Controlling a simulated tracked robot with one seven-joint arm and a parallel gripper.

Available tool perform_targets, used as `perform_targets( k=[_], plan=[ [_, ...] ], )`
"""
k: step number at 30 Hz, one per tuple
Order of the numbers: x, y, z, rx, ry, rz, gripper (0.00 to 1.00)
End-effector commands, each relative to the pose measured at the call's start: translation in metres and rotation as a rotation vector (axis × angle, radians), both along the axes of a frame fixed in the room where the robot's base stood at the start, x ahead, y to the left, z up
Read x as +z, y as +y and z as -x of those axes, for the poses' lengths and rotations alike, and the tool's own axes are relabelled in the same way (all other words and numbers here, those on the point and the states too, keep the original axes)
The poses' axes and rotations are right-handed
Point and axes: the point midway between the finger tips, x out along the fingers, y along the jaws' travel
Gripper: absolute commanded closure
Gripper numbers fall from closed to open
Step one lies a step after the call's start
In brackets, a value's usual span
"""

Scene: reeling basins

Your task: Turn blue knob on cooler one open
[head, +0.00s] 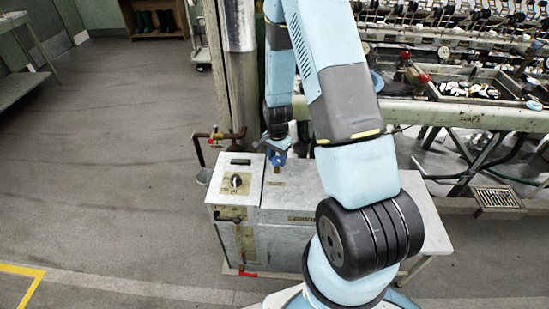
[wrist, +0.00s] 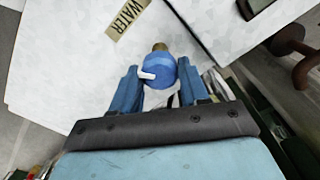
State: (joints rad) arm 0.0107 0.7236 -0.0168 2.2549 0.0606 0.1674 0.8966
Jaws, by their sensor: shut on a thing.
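The blue knob (wrist: 158,72), round with a small white pointer mark, sits on a brass stem on the top of the pale grey cooler (wrist: 60,60). In the wrist view my gripper (wrist: 159,80) has one blue finger on each side of the knob and is shut on it. In the head view the cooler (head: 287,193) stands low in the middle, and my gripper (head: 277,150) reaches down to its back edge. The knob (head: 278,161) is small and partly hidden there by the gripper. A "WATER" label (wrist: 128,18) lies beside the knob.
A black dial (head: 236,181) sits on the cooler's front left. Reeling machinery (head: 470,118) fills the right. Open floor (head: 110,150) lies to the left.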

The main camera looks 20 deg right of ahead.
Motion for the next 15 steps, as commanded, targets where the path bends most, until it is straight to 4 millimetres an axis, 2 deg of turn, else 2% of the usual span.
perform_targets(
  k=[1,15],
  plan=[
    [0.0027,0.0011,-0.0076,0.044,-0.018,0.000,0.86],
    [0.0028,0.0028,-0.0073,0.493,-0.017,-0.001,0.86]
  ],
)
